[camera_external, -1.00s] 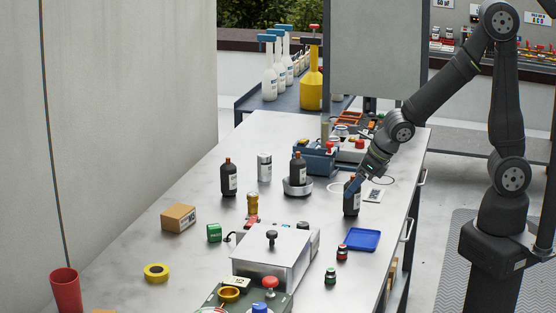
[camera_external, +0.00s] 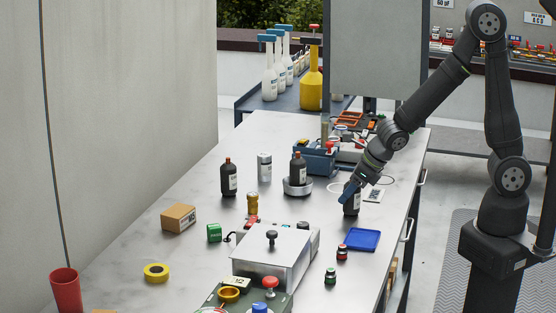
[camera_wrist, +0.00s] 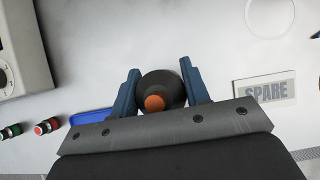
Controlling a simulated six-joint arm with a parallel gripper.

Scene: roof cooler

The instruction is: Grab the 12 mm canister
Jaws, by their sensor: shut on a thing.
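My gripper (camera_external: 349,190) is at the right side of the table, shut on a dark bottle-shaped canister (camera_external: 352,206) with a pale label. The canister is upright and appears to stand on the table. In the wrist view, the blue fingers of my gripper (camera_wrist: 160,75) lie on both sides of the round dark body, and its orange-brown cap (camera_wrist: 154,103) shows. Two similar dark canisters stand farther left, one on the table (camera_external: 228,181) and one (camera_external: 298,173) on a round metal plate (camera_external: 297,190). Label sizes are too small to read.
A metal box (camera_external: 265,258) stands at front centre. A white container (camera_external: 264,168) stands farther back. A flat SPARE label (camera_wrist: 266,92) lies beside the held canister.

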